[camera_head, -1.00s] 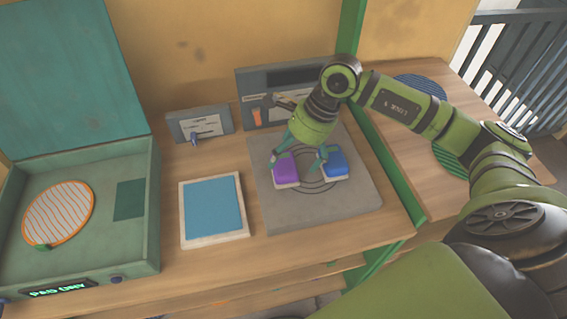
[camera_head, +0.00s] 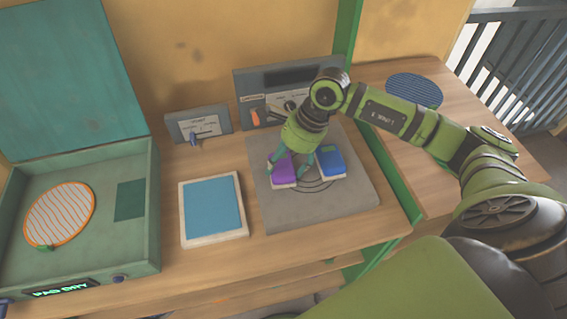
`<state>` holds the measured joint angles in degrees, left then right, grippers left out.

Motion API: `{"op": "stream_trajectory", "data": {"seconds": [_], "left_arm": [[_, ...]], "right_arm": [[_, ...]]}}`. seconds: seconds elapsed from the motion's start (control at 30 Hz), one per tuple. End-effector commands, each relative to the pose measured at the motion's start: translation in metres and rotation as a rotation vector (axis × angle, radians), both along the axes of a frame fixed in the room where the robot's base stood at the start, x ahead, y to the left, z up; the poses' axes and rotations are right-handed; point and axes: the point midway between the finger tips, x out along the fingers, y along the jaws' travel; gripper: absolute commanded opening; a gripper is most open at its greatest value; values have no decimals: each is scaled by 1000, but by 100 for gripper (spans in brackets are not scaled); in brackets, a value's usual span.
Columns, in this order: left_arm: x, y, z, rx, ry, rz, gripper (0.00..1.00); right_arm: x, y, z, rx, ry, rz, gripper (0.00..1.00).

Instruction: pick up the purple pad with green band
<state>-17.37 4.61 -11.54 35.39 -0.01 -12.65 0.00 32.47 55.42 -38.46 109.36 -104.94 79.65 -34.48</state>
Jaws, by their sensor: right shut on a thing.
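The purple pad (camera_head: 284,172) with a pale base lies on the left part of the grey square plate (camera_head: 345,204). A blue pad (camera_head: 330,162) lies just right of the gripper on the same plate. My left gripper is not in view.
A blue-topped tray (camera_head: 212,208) lies left of the plate. The open teal press (camera_head: 125,262) at far left holds an orange-striped disc (camera_head: 60,213). Grey control boxes (camera_head: 198,126) stand behind. A green post and a side table with a blue striped disc (camera_head: 414,90) are on the right.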

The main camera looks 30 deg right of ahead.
Motion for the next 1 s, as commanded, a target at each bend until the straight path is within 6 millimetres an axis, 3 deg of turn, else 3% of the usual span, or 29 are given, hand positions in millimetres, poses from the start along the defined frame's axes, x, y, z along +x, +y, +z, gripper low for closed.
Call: {"op": "stream_trajectory", "data": {"seconds": [0.17,0.4,0.73,1.0], "left_arm": [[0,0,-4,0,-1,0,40],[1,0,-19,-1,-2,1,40],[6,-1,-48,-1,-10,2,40],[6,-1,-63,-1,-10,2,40]], "right_arm": [[-2,1,3,0,6,2,41],[0,1,37,-1,-3,4,41],[-65,-38,77,-10,5,-1,41],[-93,-54,99,-4,6,-2,41]]}}
